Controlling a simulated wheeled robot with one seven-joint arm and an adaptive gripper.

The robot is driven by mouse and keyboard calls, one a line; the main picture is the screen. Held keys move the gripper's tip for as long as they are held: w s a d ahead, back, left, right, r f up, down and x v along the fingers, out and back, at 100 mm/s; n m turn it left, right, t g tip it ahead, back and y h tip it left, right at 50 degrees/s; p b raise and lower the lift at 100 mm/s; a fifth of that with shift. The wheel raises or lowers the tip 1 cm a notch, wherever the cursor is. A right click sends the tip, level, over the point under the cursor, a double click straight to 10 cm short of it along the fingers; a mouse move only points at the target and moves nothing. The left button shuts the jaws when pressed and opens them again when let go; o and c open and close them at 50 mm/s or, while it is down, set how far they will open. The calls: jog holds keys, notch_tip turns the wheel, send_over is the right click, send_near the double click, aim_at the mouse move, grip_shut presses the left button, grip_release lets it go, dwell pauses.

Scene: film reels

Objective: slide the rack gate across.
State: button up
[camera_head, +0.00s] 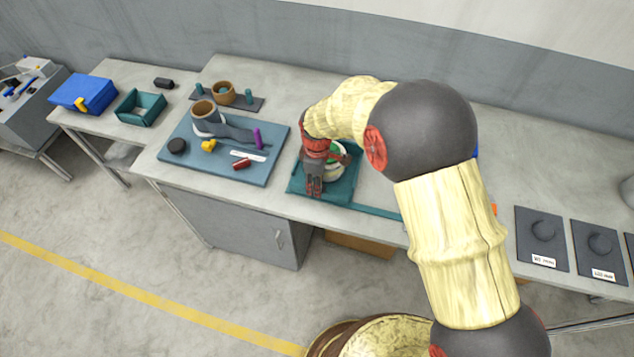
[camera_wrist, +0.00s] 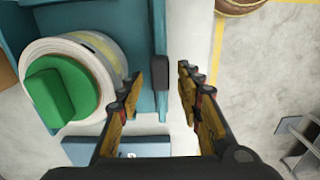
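The teal rack (camera_head: 340,190) stands near the front edge of the long table, partly hidden by my arm. A pale reel with a green hub (camera_wrist: 55,95) sits in it, left of my fingers in the wrist view. A narrow upright teal piece, apparently the gate (camera_wrist: 161,25), carries a small dark handle (camera_wrist: 161,73). My gripper (camera_wrist: 162,82) is open, with one finger on each side of the handle and visible gaps to both. In the head view my gripper (camera_head: 314,187) points down over the rack's front left; the handle is hidden there.
A teal rail (camera_head: 380,211) runs right along the table's front edge. A blue mat (camera_head: 185,165) with a boot-like item, tools and small pieces lies left of the rack. Dark pads with round pieces and labels (camera_head: 541,240) lie right. Floor shows beyond the edge.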

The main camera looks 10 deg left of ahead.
notch_tip(320, 180, up, 12)
dwell(0.7)
dwell(0.5)
